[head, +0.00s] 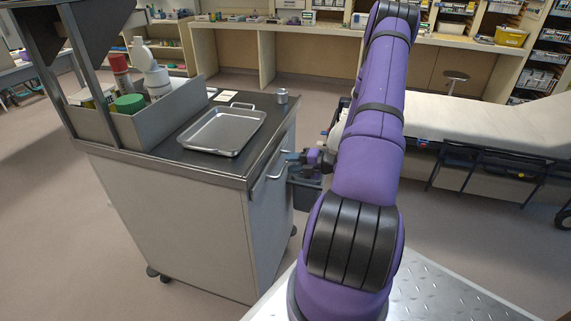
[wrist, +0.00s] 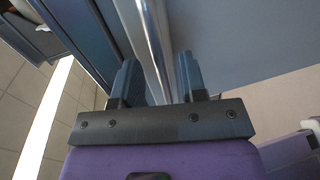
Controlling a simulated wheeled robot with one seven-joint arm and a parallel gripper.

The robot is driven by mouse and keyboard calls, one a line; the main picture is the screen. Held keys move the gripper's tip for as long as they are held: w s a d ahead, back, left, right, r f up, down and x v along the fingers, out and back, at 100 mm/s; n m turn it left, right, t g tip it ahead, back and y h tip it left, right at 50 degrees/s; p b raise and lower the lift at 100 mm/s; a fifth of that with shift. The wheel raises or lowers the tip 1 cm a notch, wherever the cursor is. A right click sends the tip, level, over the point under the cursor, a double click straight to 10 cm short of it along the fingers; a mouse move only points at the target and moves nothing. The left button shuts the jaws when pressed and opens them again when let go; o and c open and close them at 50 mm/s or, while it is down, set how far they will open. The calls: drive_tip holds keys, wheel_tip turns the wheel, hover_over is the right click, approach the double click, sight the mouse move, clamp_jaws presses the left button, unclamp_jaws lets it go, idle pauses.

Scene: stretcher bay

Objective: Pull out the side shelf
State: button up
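The side shelf (head: 260,188) is at the upper right side of the grey cart, close against it. Its metal bar handle (head: 284,165) runs along that side. In the wrist view the handle (wrist: 154,40) passes between the two fingers of my gripper (wrist: 158,70). A gap shows on both sides of the bar, so the fingers are open around it. In the head view my gripper (head: 298,157) is at the handle, partly hidden by my purple arm.
The cart top holds a metal tray (head: 224,131), a small cup (head: 281,96) and a bin (head: 172,118) of bottles. A dark bin (head: 304,190) is beside the cart. A stretcher (head: 490,124) stands at the right. Floor is clear at the left.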

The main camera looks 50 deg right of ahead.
drive_tip(key=shift+x, duration=1.35)
clamp_jaws()
